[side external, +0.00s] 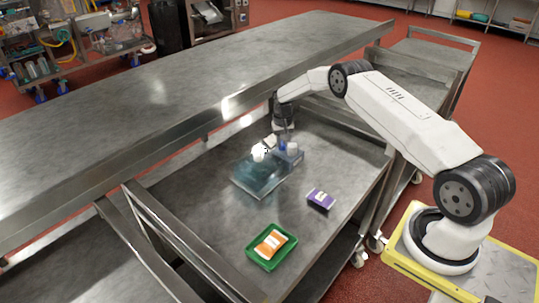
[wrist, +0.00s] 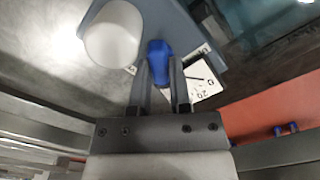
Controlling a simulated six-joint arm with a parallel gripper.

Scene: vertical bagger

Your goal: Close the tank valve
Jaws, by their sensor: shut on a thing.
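The tank (side external: 258,178) is a clear bluish box on the cart's top, near the middle of the side view. A blue valve handle (wrist: 158,50) shows in the wrist view. My gripper (wrist: 162,75) is shut on the handle's near end, with one finger on each side. A white scale plate (wrist: 205,82) with printed numbers, including 0 and 20, lies beside and partly behind the right finger. A white cylinder (wrist: 113,35) stands left of the handle. In the side view my gripper (side external: 283,138) reaches down at the tank's back end; its fingertips are too small to make out.
A green tray (side external: 250,257) holding an orange-and-white packet (side external: 271,244) lies near the cart's front. A purple packet (side external: 321,199) lies right of the tank. A long steel table (side external: 180,90) runs behind the cart.

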